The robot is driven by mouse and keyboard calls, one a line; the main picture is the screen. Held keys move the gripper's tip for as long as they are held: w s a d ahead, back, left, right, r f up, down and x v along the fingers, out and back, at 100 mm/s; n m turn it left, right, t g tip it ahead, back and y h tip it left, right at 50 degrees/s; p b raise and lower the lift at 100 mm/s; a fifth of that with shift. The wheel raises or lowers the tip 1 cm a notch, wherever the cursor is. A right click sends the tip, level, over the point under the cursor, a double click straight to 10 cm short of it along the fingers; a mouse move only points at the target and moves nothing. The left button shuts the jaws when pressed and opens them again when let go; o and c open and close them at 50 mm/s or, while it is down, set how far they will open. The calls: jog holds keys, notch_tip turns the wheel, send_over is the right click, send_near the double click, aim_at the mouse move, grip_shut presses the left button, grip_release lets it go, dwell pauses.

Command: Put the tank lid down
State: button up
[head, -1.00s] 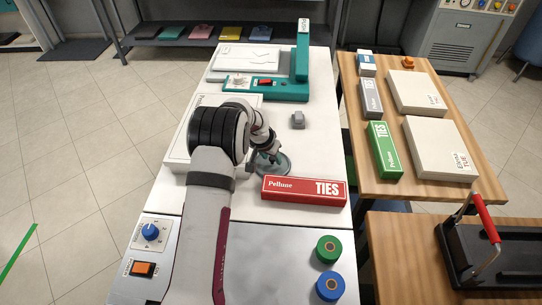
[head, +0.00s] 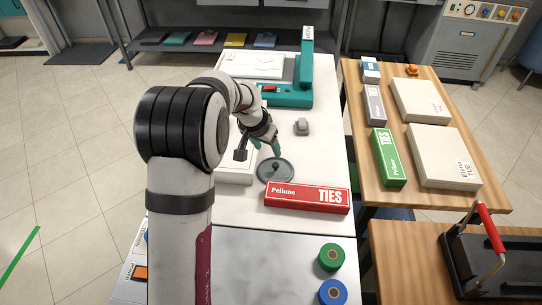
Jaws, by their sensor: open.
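The tank lid, a round grey-green disc (head: 266,173) with a small dark knob in its middle, appears to lie flat on the white worktop (head: 330,150). It is just behind the left end of the red ties box. My gripper (head: 277,151) is open, with its green fingers pointing down just above and behind the lid's knob. The fingers look clear of the knob, but the exact gap is hard to tell.
The red ties box (head: 307,197) lies close in front of the lid. A small grey object (head: 301,127) stands behind on the right. A teal machine (head: 290,96) is at the back. Green (head: 331,257) and blue (head: 332,292) round pieces stand in front. Worktop right of the lid is clear.

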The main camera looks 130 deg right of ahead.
dwell(0.3)
jog(key=n+t+h, duration=0.3)
jog(key=n+h, duration=0.2)
jog(key=n, duration=0.6)
send_near(276, 164)
jog(key=x, duration=0.8)
jog(key=shift+d+f, duration=0.15)
jog(key=shift+f, duration=0.1)
grip_shut()
